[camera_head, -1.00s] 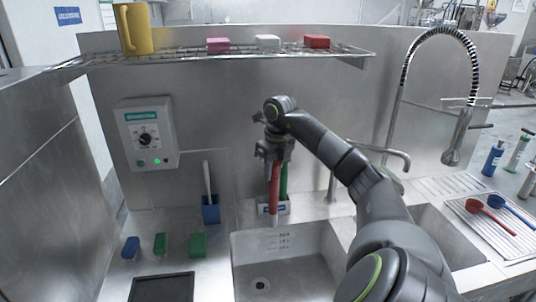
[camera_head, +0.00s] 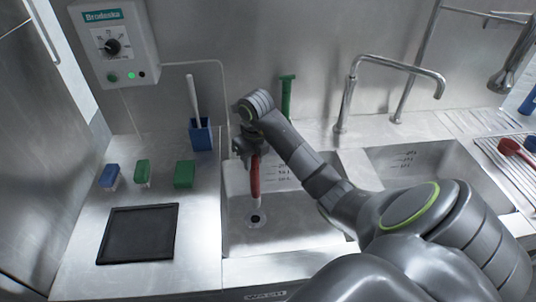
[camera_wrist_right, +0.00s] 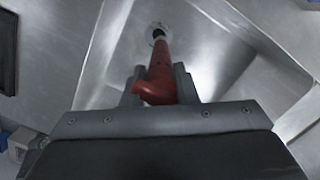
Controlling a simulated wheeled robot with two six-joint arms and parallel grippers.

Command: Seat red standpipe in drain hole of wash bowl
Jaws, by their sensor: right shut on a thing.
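The red standpipe (camera_head: 255,176) is in my right gripper (camera_head: 250,154), which is shut around its upper part. In the right wrist view the standpipe (camera_wrist_right: 160,70) runs from between the fingers (camera_wrist_right: 160,88) towards the drain hole (camera_wrist_right: 157,31). In the head view its lower end hangs over the wash bowl (camera_head: 238,236), close above or at the drain hole (camera_head: 256,219). I cannot tell whether the lower end is inside the hole. My left gripper is not in view.
A green standpipe (camera_head: 287,98) stands behind the bowl. A faucet (camera_head: 345,95) and second basin (camera_head: 418,165) are at the right.

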